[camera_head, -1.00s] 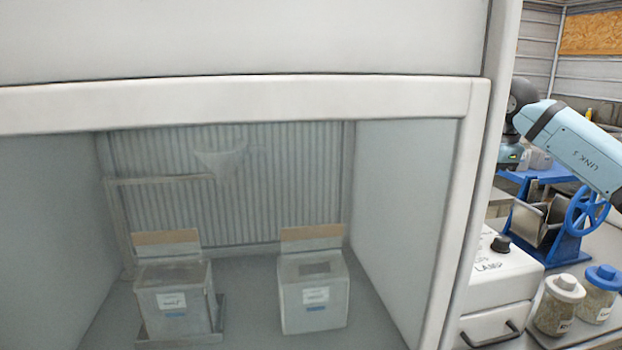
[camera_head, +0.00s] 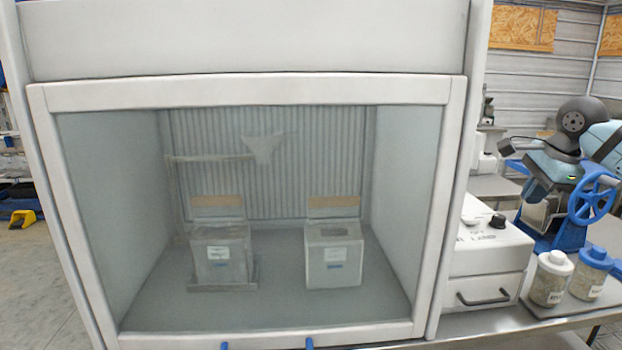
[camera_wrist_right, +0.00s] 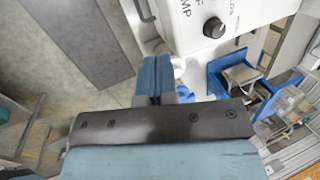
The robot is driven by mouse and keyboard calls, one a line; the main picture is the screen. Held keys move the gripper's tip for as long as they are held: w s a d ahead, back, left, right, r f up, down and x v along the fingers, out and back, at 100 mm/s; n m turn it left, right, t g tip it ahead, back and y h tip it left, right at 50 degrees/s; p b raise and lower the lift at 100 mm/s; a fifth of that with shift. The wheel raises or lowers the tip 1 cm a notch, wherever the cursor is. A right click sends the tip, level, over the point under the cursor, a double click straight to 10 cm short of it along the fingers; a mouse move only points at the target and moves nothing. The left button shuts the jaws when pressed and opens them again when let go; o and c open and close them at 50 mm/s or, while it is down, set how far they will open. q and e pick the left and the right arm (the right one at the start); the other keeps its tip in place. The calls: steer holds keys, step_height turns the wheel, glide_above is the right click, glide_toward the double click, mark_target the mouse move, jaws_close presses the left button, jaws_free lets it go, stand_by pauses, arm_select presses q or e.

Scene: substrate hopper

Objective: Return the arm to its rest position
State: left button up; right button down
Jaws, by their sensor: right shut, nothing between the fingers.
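My right arm comes in from the right edge of the head view. Its gripper (camera_head: 536,190) points down and left in front of the blue-framed machine, to the right of the cabinet. In the right wrist view the two blue fingers (camera_wrist_right: 154,80) are together with nothing between them. The fingers appear above the floor and bench edge, near the white lamp box (camera_wrist_right: 200,25). My left gripper is not in the head view.
A glass-fronted cabinet (camera_head: 455,200) holds two boxes (camera_head: 220,255) (camera_head: 333,258) and a funnel (camera_head: 263,148); its sash looks down. The lamp box (camera_head: 487,250), the blue hand-wheel machine (camera_head: 592,200) and two lidded jars (camera_head: 551,280) (camera_head: 590,275) stand at right.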

steer(key=s+a+f+m+t+y, duration=0.1)
steer(key=s+a+f+m+y, duration=0.3)
steer(key=a+f+m+y, duration=0.5)
steer(key=s+a+f+m+t+y, duration=0.15)
steer(key=s+a+f+y, duration=0.4)
steer(key=f, duration=0.75)
steer(key=s+d+f+m+t+h, duration=0.1)
steer(key=s+d+f+m+h, duration=0.35)
steer(key=s+f+m, duration=0.55)
steer(key=s+d+f+m+t+h, duration=0.1)
steer(key=s+d+f+m+h, duration=0.35)
steer(key=m, duration=0.75)
steer(key=s+d+f+m+t+h, duration=0.15)
steer(key=s+f+m+h, duration=0.35)
steer(key=s+f+m, duration=0.5)
steer(key=a+f+m+t+y, duration=0.15)
steer(key=a+m, duration=0.75)
steer(key=a, duration=1.3)
arm_select(q)
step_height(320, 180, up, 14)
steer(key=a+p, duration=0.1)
steer(key=p, duration=1.7)
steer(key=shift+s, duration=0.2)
arm_select(e)
step_height(320, 180, up, 14)
steer(key=d, duration=0.1)
steer(key=shift+d, duration=0.25)
